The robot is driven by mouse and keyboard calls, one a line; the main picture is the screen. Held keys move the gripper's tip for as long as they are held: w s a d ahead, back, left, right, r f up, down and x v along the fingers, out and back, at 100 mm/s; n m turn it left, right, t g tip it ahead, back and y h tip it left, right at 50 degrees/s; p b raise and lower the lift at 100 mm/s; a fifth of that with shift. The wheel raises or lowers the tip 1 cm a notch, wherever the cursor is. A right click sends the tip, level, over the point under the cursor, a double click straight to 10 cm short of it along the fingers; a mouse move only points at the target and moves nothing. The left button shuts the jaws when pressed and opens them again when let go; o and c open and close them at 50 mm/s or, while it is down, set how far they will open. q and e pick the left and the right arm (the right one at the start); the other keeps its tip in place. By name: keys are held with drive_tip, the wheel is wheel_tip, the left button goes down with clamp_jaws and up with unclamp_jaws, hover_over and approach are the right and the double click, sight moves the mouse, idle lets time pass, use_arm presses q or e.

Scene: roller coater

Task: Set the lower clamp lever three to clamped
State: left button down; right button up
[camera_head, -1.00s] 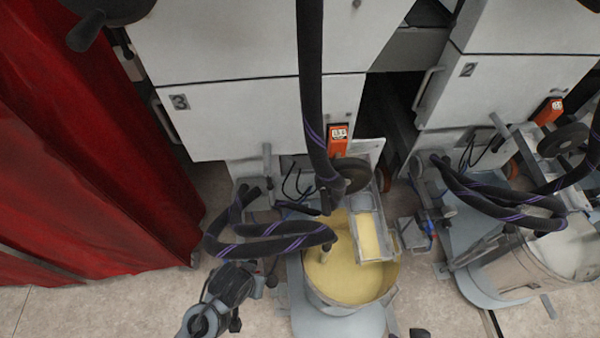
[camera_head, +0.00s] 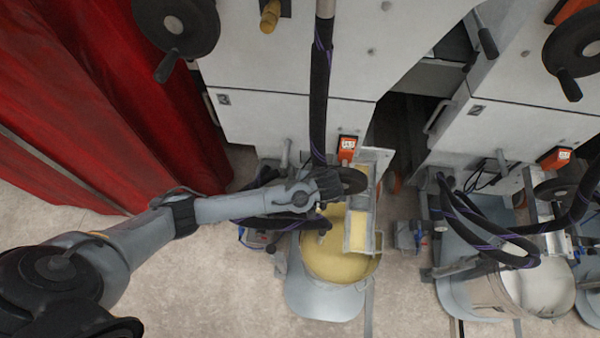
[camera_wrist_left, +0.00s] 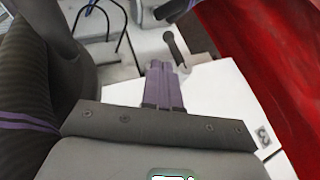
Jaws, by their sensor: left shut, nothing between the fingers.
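A grey lever (camera_head: 285,152), which looks like the lower clamp lever of unit three, stands below the white lower panel, left of the hanging hose. In the left wrist view a grey lever with a rounded end (camera_wrist_left: 175,46) appears just beyond my fingertips. Its exact position, clamped or not, I cannot tell. My left gripper (camera_wrist_left: 165,72) is shut and empty, with purple fingers pointing towards the lever and seemingly apart from it. In the head view my left gripper (camera_head: 327,188) is above the yellow bucket, its fingertips not clearly visible. My right gripper is not in view.
A thick black hose (camera_head: 319,90) hangs beside my gripper, with another large dark tube close by in the wrist view (camera_wrist_left: 40,80). The yellow-filled bucket (camera_head: 340,262) stands below. A red curtain (camera_head: 80,110) borders the left. A second unit's bucket (camera_head: 540,285) stands right.

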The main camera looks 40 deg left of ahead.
sight(286, 159)
use_arm(q)
drive_tip(key=shift+a, duration=0.1)
idle(0.3)
drive_tip(key=b+x, duration=0.3)
drive_tip(key=x, duration=0.6)
drive_tip(key=shift+a+f, duration=0.2)
drive_tip(key=shift+f, duration=0.15)
